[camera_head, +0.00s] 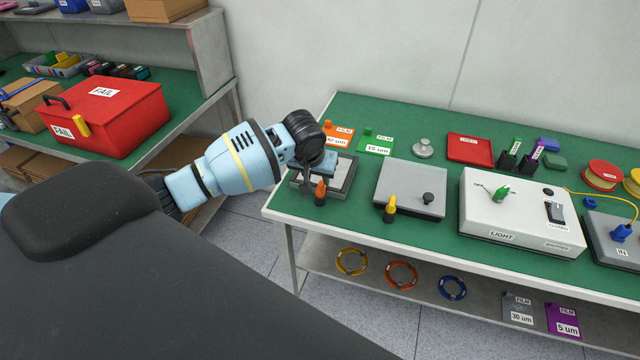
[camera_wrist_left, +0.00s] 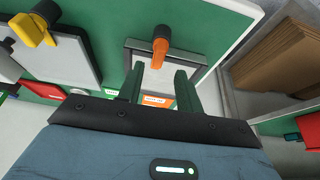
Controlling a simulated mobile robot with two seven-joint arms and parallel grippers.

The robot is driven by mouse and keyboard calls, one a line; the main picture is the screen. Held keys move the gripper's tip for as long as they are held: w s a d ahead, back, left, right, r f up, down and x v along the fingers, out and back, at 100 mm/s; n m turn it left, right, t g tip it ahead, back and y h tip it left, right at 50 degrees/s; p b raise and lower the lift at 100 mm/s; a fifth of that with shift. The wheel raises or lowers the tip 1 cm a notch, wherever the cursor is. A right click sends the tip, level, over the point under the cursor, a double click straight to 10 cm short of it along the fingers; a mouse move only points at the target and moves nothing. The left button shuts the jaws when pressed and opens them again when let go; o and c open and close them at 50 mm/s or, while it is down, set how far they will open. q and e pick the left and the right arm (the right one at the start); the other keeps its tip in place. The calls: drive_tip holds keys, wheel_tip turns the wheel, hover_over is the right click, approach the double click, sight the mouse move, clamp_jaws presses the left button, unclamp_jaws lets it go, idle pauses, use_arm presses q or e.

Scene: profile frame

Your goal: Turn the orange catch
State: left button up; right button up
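The orange catch (camera_head: 320,190) is a small orange lever on a dark post at the front edge of a grey-framed plate (camera_head: 347,181), at the left end of the green bench. In the left wrist view the orange catch (camera_wrist_left: 161,42) lies just beyond the fingertips, roughly between their lines. My left gripper (camera_head: 317,182) is over the plate close to the catch and hides part of the plate. In the wrist view its two fingers (camera_wrist_left: 160,70) are apart with nothing held between them. My right gripper is in neither view.
A grey box (camera_head: 411,190) with a yellow catch (camera_head: 390,206) stands to the right of the plate. Farther right is the white LIGHT box (camera_head: 480,217). Orange (camera_head: 341,131) and green (camera_head: 376,140) film packs lie behind. A red FAIL case (camera_head: 125,110) is on the left bench.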

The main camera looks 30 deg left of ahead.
sight(320, 186)
use_arm(q)
drive_tip(key=x, duration=0.4)
drive_tip(key=shift+f+b, duration=0.15)
drive_tip(key=shift+b, duration=0.2)
drive_tip(key=shift+w+f, duration=0.3)
drive_tip(key=shift+f, duration=0.2)
drive_tip(key=shift+c, duration=0.2)
clamp_jaws()
